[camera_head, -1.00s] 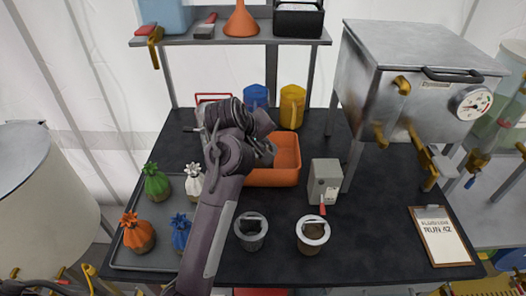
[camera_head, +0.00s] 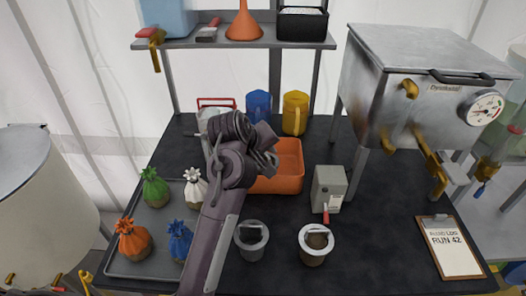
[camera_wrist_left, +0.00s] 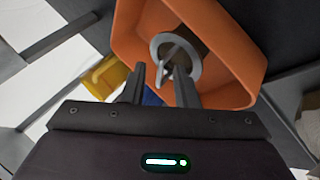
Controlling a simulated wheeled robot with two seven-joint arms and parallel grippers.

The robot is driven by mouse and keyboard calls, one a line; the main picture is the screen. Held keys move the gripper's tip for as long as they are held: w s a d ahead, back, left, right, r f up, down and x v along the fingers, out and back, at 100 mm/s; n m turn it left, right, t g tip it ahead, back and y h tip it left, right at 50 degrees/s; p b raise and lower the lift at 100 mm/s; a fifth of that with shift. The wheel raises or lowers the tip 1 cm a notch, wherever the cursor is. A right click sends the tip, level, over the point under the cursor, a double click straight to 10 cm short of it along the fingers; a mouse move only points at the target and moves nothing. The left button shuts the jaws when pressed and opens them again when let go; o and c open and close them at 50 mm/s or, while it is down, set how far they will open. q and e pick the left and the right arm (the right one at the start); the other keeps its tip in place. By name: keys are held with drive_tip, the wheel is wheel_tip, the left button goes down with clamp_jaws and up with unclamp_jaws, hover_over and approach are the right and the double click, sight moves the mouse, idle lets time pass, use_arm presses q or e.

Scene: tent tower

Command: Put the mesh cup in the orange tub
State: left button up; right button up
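The orange tub (camera_head: 290,183) stands on the dark table, partly hidden by my left arm in the head view. My left gripper (camera_head: 268,160) is over the tub's left part. In the left wrist view, its two fingers (camera_wrist_left: 162,80) are spread apart. Just beyond their tips, a cup with a grey ring rim and brown inside (camera_wrist_left: 194,48) shows within the outline of the tub (camera_wrist_left: 232,88). The cup's thin handle lies between the fingers, with no clear grip on it. Whether the cup touches the tub floor is hard to tell. My right gripper is out of view.
Two similar rimmed cups (camera_head: 251,240) (camera_head: 314,249) stand at the table's front. A grey box (camera_head: 327,187) is right of the tub. Blue (camera_head: 258,104) and yellow (camera_head: 296,112) jugs stand behind it. A tray (camera_head: 140,266) of tied pouches is at left.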

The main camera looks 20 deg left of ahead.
use_arm(q)
drive_tip(key=shift+r, duration=0.3)
drive_tip(key=v, duration=1.1)
drive_tip(key=shift+s+r, duration=0.25)
drive_tip(key=shift+r, duration=0.05)
